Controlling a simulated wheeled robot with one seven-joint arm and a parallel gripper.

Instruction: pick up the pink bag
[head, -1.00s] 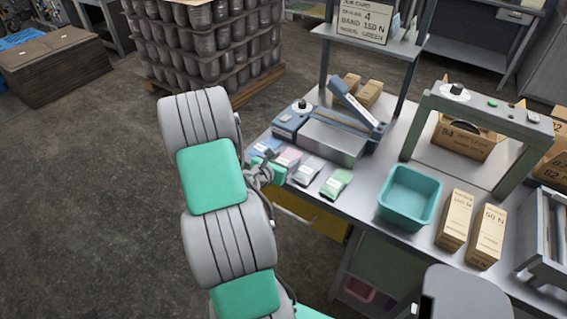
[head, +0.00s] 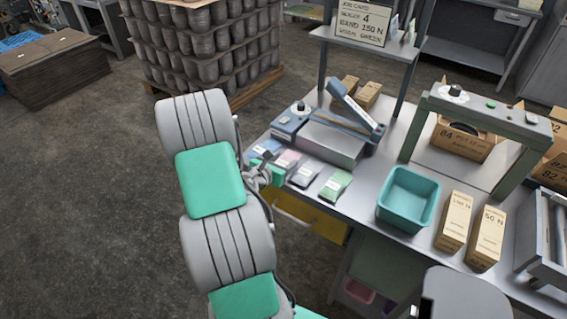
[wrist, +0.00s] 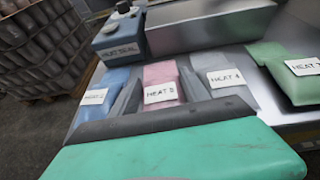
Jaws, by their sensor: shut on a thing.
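The pink bag (head: 289,158), with a white label reading HEAT and a number, lies in a row of bags at the table's near left edge. It also shows in the wrist view (wrist: 161,76), in the middle. My gripper (wrist: 159,93) has one grey finger on each side of the pink bag and is shut on it. The bag's lower end is hidden behind the gripper body. In the head view my gripper (head: 274,172) is small and partly hidden by my arm. I cannot tell whether the bag is clear of the table.
A blue bag (wrist: 100,95) lies close on the left and a grey bag (wrist: 224,80) close on the right. A green bag (head: 336,185) lies further right. The heat sealer (head: 328,140) stands just behind the row. A teal bin (head: 408,198) stands to the right on the table.

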